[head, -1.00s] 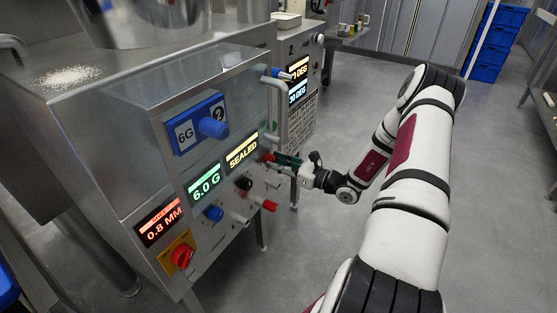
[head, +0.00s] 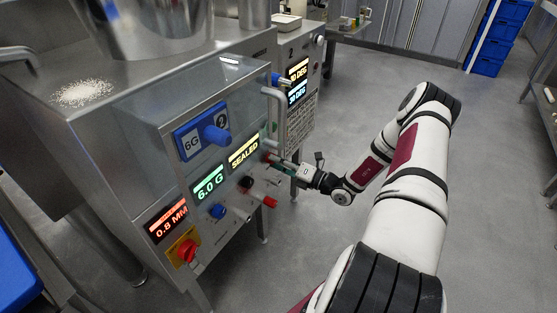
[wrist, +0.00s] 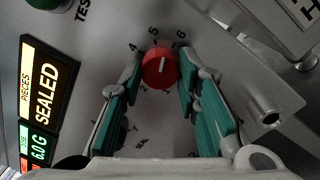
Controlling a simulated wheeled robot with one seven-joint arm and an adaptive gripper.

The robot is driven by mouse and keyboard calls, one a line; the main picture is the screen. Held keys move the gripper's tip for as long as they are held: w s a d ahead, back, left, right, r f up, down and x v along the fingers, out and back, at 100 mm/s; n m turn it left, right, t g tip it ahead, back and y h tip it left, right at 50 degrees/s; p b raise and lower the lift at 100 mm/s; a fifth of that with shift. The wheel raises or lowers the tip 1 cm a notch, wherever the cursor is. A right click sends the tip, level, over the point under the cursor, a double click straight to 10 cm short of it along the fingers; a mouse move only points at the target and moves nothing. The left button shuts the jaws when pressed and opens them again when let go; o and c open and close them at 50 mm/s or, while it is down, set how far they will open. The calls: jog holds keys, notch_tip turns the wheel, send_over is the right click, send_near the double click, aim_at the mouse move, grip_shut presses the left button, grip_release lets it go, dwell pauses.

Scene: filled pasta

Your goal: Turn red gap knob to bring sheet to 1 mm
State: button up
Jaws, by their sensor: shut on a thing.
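The red knob (wrist: 160,68) sits on a grey panel with a numbered dial; 4, 5 and 6 show beside its far edge. Its white pointer line points up in the wrist view, roughly between 5 and 6. My gripper (wrist: 160,72) has its green-padded fingers on either side of the knob, shut on it. In the head view my gripper (head: 274,161) is at the panel's right end, and its fingers hide most of the knob. The red display (head: 168,223) reads 0.8 MM.
Other displays read 6.0 G (head: 208,184) and SEALED (head: 244,151). A blue knob (head: 217,211), a red-tipped lever (head: 268,202) and a red switch on a yellow plate (head: 187,251) are nearby. A metal handle (head: 276,118) stands out above my gripper. Open floor lies right.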

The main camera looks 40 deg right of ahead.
jog(key=shift+m+p, duration=0.4)
jog(key=shift+m, duration=1.6)
jog(key=o, duration=1.2)
jog(key=shift+c, duration=0.2)
jog(key=shift+s, duration=0.1)
jog(key=v, duration=1.2)
